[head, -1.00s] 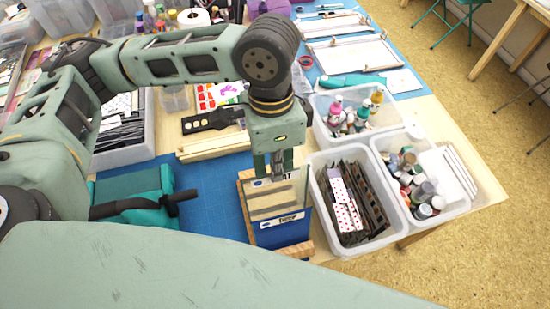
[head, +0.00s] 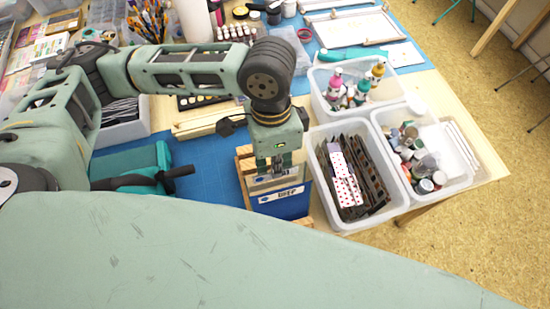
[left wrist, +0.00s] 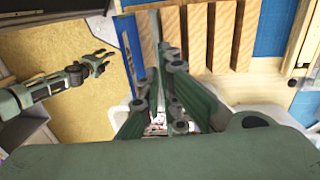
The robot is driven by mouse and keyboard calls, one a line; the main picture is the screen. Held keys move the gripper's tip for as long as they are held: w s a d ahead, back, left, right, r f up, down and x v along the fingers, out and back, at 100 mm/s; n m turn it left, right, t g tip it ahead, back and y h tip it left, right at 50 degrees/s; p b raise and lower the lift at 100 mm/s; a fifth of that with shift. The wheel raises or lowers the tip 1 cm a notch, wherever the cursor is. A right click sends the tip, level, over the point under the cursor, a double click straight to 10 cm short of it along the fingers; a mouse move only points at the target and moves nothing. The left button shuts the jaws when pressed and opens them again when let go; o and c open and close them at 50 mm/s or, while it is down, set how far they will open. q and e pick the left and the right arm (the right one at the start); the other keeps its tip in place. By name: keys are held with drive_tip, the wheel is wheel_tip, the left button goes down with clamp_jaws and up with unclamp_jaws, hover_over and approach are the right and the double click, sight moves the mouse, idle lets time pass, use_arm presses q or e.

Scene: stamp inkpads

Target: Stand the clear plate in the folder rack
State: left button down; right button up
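The clear plate (head: 266,184) is see-through and upright at the wooden folder rack (head: 243,172). Its lower part is hard to tell from the blue folder in the rack. My left gripper (head: 277,170) points down over the rack and appears shut on the plate's upper edge. In the left wrist view my left gripper's fingers (left wrist: 160,82) sit close to the rack's wooden slats (left wrist: 196,35); the clear plate is hard to make out there. My right gripper (left wrist: 103,62) shows in the left wrist view, open and empty over the floor.
A clear bin of dark folders and dotted card (head: 318,175) stands right beside the rack. A bin of jars (head: 455,190) and a bin of bottles (head: 325,112) stand beyond. A teal case (head: 130,160) lies left on the blue mat (head: 208,165).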

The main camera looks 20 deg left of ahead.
use_arm(q)
drive_tip(key=shift+f, duration=0.1)
drive_tip(key=c, duration=1.9)
unclamp_jaws()
drive_tip(key=shift+o, duration=0.2)
drive_tip(key=r+p, duration=0.1)
drive_tip(key=p, duration=0.1)
drive_tip(key=r+p, duration=0.4)
drive_tip(key=shift+w+a, duration=0.2)
drive_tip(key=shift+w, duration=0.05)
drive_tip(key=shift+r, duration=0.1)
wheel_tip(320, 180, up, 12)
drive_tip(key=w+a, duration=0.1)
drive_tip(key=shift+w+f, duration=0.2)
drive_tip(key=shift+w, duration=0.05)
